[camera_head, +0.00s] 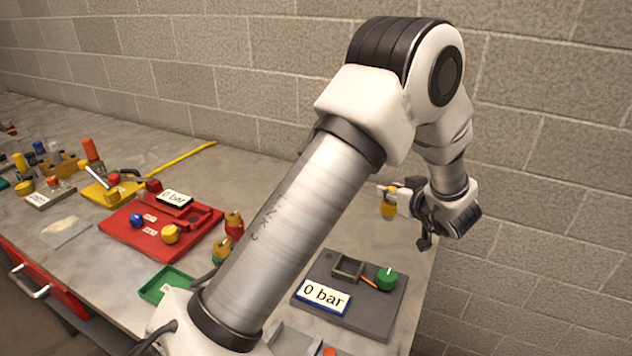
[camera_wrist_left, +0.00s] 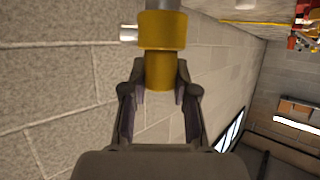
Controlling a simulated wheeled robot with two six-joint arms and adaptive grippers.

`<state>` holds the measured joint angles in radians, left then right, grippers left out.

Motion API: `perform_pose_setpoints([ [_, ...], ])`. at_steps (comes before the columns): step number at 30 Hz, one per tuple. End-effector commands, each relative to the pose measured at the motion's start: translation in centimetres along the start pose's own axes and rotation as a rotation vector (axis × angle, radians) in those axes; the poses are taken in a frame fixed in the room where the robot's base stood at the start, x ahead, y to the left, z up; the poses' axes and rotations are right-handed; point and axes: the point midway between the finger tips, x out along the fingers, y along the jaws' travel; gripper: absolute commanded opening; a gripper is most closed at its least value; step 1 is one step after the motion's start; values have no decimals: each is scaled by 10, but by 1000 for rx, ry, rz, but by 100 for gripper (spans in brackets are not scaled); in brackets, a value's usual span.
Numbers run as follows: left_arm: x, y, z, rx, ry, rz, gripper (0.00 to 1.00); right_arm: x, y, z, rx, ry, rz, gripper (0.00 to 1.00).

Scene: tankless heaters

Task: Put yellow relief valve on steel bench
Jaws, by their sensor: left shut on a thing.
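The yellow relief valve (camera_head: 389,209) has a yellow body with silver metal parts. It also shows close up in the left wrist view (camera_wrist_left: 162,32). My left gripper (camera_head: 407,199) is shut on the lower yellow part of the valve, with a finger on each side (camera_wrist_left: 160,78). In the head view the gripper and valve appear near the far right corner of the grey steel bench (camera_head: 235,178); I cannot tell their exact height over it. My left arm hides the middle of the bench. My right gripper is not in view.
A dark grey panel (camera_head: 372,312) with a "0 bar" display and green knob lies at the bench's right. A red panel (camera_head: 140,236), green tray (camera_head: 160,283) and several fittings stand farther left. A block wall (camera_head: 540,110) runs behind the bench.

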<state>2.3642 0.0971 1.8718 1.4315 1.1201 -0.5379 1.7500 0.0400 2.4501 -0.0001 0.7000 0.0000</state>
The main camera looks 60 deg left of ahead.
Motion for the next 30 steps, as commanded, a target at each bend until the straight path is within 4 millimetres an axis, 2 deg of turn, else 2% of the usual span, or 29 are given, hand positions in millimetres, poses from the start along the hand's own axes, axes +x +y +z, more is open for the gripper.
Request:
perform_pose_setpoints([
  [2,1,0,3,2,1,0,0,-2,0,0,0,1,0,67],
  [9,19,-1,46,5,1,0,0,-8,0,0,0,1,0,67],
  [18,37,-1,90,4,2,1,0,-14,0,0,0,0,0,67],
  [28,40,-1,95,2,2,2,0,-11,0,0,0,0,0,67],
  [29,39,-1,95,2,2,2,35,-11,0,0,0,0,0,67],
  [30,39,-1,95,2,2,2,49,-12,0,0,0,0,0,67],
])
